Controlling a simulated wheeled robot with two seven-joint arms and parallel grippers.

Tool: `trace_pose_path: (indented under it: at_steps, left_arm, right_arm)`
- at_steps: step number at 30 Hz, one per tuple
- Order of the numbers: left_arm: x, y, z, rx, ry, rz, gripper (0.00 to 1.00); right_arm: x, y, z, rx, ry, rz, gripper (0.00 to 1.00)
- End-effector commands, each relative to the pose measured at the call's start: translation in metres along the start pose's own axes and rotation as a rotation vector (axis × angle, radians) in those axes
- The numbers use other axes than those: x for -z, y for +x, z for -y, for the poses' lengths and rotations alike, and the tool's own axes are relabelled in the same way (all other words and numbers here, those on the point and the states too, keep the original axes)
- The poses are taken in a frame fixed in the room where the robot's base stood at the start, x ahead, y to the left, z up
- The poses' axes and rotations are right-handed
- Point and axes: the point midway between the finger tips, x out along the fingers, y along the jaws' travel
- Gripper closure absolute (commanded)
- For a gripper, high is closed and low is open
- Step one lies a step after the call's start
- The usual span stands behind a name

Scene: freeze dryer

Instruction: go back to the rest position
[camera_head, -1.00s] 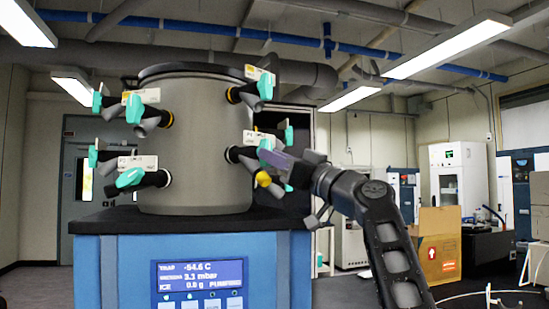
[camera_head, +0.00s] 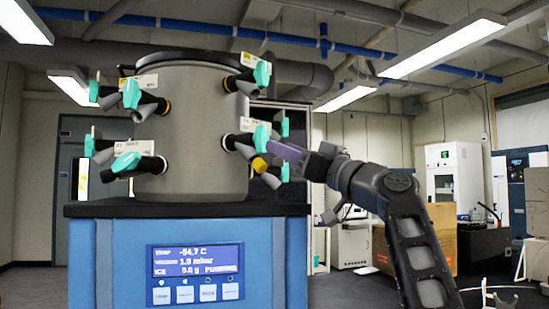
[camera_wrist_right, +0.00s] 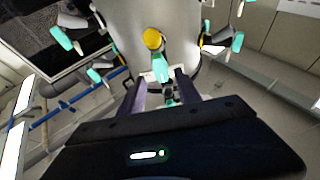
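My right gripper (camera_head: 280,150) is at the right side of the freeze dryer's grey drum (camera_head: 205,130), beside the lower right valves. In the right wrist view my right gripper (camera_wrist_right: 160,82) has its two purple fingers apart. A teal valve handle (camera_wrist_right: 160,66) shows between and beyond them, with gaps on both sides; I cannot tell how far away it is. A yellow knob (camera_wrist_right: 153,39) sits just above that handle, and the yellow part (camera_head: 259,164) is also near the fingertips in the head view. My left gripper is in neither view.
The drum stands on a blue cabinet (camera_head: 110,260) with a black top. Its lit display (camera_head: 197,260) reads about -54.7 C and 1.0 mbar. Several teal-handled valves stick out on both sides. A cardboard box (camera_head: 442,235) and white lab equipment (camera_head: 455,180) stand behind my right arm.

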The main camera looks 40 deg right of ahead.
Motion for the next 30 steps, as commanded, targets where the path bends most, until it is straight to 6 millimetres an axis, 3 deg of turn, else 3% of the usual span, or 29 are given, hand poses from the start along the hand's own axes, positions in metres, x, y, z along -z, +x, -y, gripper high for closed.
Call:
trace_pose_path:
  at_steps: [1, 7, 24, 30]
  left_arm:
    - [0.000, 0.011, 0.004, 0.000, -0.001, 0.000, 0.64]
    - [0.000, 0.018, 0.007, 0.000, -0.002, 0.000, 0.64]
    - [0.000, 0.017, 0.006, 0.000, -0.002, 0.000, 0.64]
    - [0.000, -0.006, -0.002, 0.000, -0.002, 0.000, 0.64]
  right_arm:
    - [-0.005, -0.011, -0.001, -0.003, -0.002, -0.001, 0.60]
    - [-0.002, -0.028, 0.000, -0.001, -0.001, 0.000, 0.60]
    - [0.001, -0.028, 0.000, 0.000, 0.000, 0.000, 0.60]
    - [0.023, -0.019, 0.000, 0.000, 0.000, 0.000, 0.60]
